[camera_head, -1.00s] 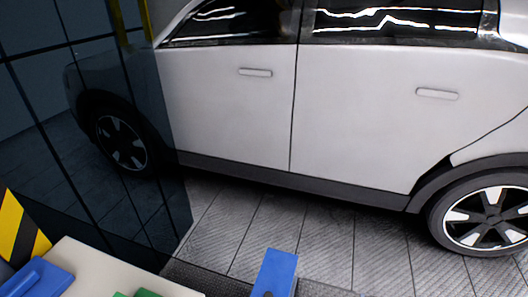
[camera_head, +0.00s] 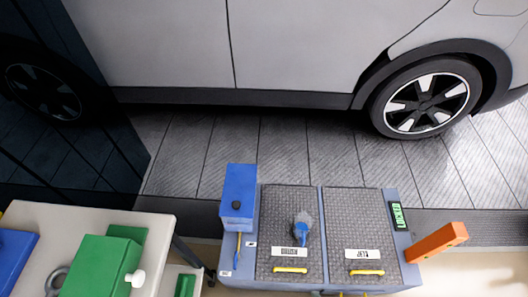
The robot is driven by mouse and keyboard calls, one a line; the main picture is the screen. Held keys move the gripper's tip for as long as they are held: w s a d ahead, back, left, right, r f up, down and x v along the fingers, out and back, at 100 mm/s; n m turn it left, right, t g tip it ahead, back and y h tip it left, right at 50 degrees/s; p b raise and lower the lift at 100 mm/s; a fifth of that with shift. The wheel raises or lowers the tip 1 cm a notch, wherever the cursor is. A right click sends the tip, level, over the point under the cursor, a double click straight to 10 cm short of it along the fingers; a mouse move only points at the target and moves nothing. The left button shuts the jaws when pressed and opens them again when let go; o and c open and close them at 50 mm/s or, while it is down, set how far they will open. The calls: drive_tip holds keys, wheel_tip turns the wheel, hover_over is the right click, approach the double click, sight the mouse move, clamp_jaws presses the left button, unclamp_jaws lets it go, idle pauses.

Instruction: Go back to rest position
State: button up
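My gripper and arm do not show in the camera_head view. What it holds, if anything, cannot be seen. Below the car stands a blue-grey unit (camera_head: 395,277) with two dark textured lids, the left lid (camera_head: 275,215) and the right lid (camera_head: 355,220). Both lids are down and have yellow handles at the front. A blue and grey piece (camera_head: 302,228) sits on the left lid. A green "LOCKED" label (camera_head: 398,215) is at the unit's right edge.
A blue box (camera_head: 239,190) stands at the unit's left corner. An orange bar (camera_head: 437,242) sticks out at right. A pale table (camera_head: 60,215) with a green box (camera_head: 98,265) is at left. A silver car (camera_head: 300,45) stands behind on grey floor tiles.

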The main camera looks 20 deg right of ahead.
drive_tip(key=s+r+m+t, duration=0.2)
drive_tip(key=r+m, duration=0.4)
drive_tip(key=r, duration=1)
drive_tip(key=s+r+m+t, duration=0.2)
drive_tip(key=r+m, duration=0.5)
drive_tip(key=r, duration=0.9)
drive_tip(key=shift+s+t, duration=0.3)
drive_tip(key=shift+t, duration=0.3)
